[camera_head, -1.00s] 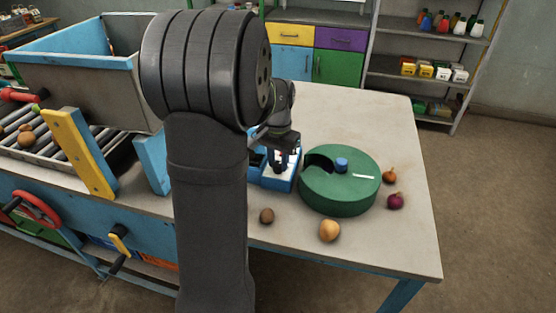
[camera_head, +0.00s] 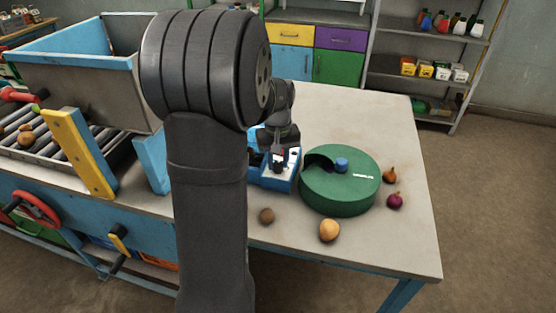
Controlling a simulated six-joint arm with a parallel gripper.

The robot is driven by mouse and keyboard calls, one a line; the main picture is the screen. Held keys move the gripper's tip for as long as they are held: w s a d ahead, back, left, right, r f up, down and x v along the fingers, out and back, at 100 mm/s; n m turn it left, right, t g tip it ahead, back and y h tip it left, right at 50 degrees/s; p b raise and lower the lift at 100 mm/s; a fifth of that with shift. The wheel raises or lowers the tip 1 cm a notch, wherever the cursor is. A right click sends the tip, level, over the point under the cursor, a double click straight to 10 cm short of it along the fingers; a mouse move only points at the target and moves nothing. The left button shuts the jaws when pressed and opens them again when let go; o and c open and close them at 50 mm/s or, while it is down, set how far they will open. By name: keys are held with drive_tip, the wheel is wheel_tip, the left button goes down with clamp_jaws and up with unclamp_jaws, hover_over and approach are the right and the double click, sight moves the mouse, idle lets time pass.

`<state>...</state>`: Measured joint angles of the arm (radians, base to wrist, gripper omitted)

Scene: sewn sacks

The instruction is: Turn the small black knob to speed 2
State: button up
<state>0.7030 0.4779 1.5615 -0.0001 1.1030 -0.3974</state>
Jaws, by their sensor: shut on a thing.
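A blue control box (camera_head: 256,181) with a pale top panel stands on the table left of the green drum. My gripper (camera_head: 279,166) points down at the pale panel and is shut on the small black knob. The knob itself is hidden between the dark fingers, so its pointer and the speed marks cannot be read. My large dark arm link covers the left part of the box from this view.
The green round drum (camera_head: 340,195) with a blue hub (camera_head: 342,164) sits close on the right. Onions (camera_head: 395,200) and potatoes (camera_head: 329,230) lie around it. A grey hopper (camera_head: 80,85) and roller conveyor stand left.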

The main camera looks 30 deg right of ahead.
sight(278, 163)
drive_tip(key=shift+r+n, duration=0.1)
drive_tip(key=shift+n, duration=0.5)
drive_tip(key=o, duration=1)
drive_tip(key=shift+c, duration=0.2)
wheel_tip(278, 163, up, 17)
drive_tip(key=shift+r, duration=0.2)
drive_tip(key=shift+f, duration=0.15)
wheel_tip(278, 163, down, 17)
drive_tip(key=shift+f, duration=0.15)
idle(0.4)
